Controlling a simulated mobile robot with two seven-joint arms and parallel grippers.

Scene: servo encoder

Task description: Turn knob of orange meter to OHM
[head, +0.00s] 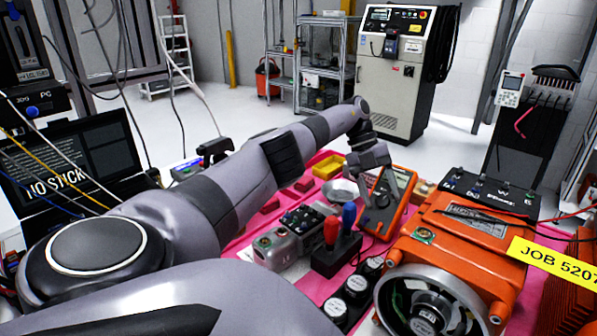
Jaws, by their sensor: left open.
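The orange meter (401,184) stands tilted on the pink work surface, right of the picture's middle, with an orange rim and a dark face. Its knob (382,200) is partly hidden by my left gripper, and I cannot read its setting. My left gripper (371,186) reaches in from the left and hangs over the meter's left side, close to the knob. It is open. I cannot tell whether the fingers touch the knob. My right gripper is not in view.
A large orange motor (462,230) with a yellow label (555,262) stands close on the right. The surface is crowded.

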